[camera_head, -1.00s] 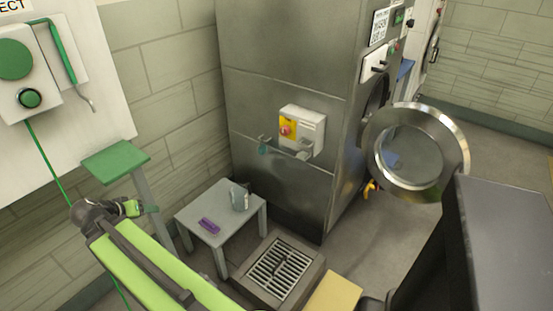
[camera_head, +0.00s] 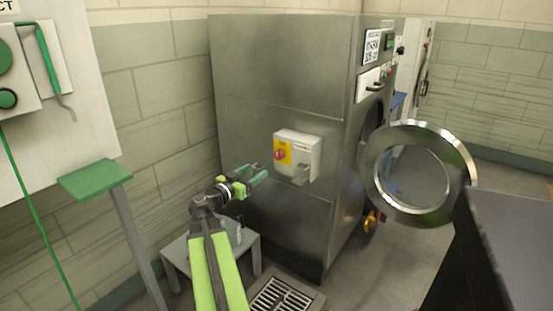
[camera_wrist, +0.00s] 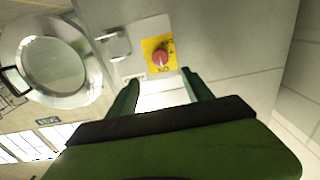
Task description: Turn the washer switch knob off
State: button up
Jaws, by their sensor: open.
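The washer switch knob (camera_head: 280,155) is a red rotary knob on a yellow plate, on a white switch box (camera_head: 306,156) fixed to the side of the steel washer (camera_head: 262,80). In the wrist view the red knob (camera_wrist: 160,57) sits on its yellow plate just beyond the fingertips, with the box tilted in the picture. My gripper (camera_head: 254,175) is open and empty, in front of and slightly left of and below the knob. In the wrist view its two green fingers (camera_wrist: 157,82) are spread, apart from the knob.
The washer's round door (camera_head: 462,170) hangs open at the right. A green-topped stand (camera_head: 95,178) and a small grey table (camera_head: 178,250) stand at the left, the table partly behind my arm. A floor drain (camera_head: 285,298) lies below. A grey handle (camera_wrist: 115,45) projects from the box.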

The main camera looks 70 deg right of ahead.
aim_at(277, 156)
jog(key=x, duration=1.4)
jog(key=shift+d, duration=0.1)
jog(key=shift+c, duration=0.5)
grip_shut()
